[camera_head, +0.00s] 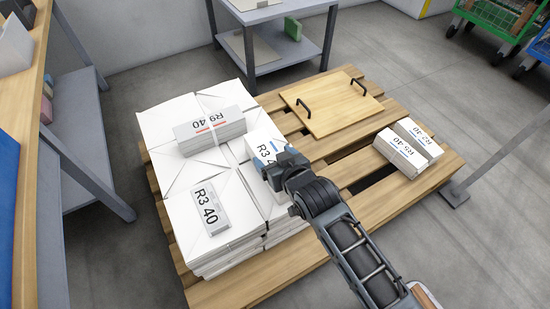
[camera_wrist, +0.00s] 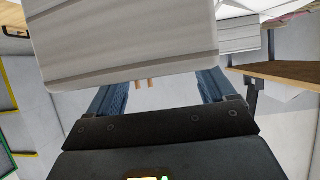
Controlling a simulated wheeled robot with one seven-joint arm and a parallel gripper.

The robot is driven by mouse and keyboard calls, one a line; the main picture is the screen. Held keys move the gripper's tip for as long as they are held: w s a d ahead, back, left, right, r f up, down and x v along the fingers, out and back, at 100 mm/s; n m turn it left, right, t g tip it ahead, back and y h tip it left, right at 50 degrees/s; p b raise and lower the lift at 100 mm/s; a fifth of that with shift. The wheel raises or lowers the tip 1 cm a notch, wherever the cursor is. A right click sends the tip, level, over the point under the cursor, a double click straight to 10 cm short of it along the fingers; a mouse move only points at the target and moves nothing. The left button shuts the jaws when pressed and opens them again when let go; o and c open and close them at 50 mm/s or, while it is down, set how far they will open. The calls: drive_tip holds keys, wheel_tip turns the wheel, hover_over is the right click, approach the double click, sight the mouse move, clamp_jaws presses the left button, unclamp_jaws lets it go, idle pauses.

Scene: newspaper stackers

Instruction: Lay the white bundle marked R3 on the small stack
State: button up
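The white bundle marked R3 (camera_head: 259,143) is in my gripper (camera_head: 272,160) at the right side of the large stack; my gripper and arm hide part of it. In the wrist view the bundle (camera_wrist: 125,40) fills the upper middle, its pale side close to the camera. The blue fingers (camera_wrist: 160,95) stand on both sides of it, their tips hidden behind it. The small stack (camera_head: 408,152) lies on the right corner of the pallet, with white bundles that seem to read R5 40 and R2 40 side by side.
The large stack (camera_head: 185,110) covers the pallet's left part. It bears an R9 40 bundle (camera_head: 211,128) and a greyer R3 40 bundle (camera_head: 210,208). A wooden board with two black handles (camera_head: 330,101) lies at the back of the pallet (camera_head: 360,175). A grey table (camera_head: 265,15) stands behind.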

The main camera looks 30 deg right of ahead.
drive_tip(key=shift+o, duration=1.3)
drive_tip(key=shift+f, duration=0.1)
drive_tip(key=shift+s+f, duration=0.15)
drive_tip(key=shift+p+v, duration=1.3)
drive_tip(key=shift+v, duration=2.6)
